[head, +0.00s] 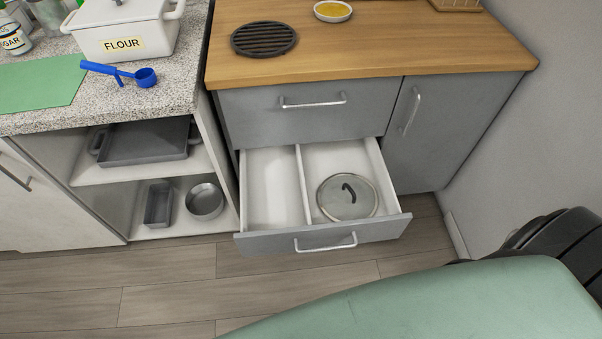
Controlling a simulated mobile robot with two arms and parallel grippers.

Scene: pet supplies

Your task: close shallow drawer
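A drawer (281,243) with a grey front and white inside is pulled well out of the grey cabinet under the wooden counter. Its silver bar handle (326,246) is on the front, facing me. A white divider splits it into two compartments; the left one is empty and a round pan lid (347,197) with a dark handle lies in the right one. Above it, another grey drawer (310,116) is shut. Neither of my grippers is in view.
A cabinet door (432,130) right of the drawers is shut. Left is an open shelf unit (185,222) with baking pans. A trivet (264,39) and a dish (332,11) sit on the wooden counter. Wooden floor (172,300) before the drawer is clear.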

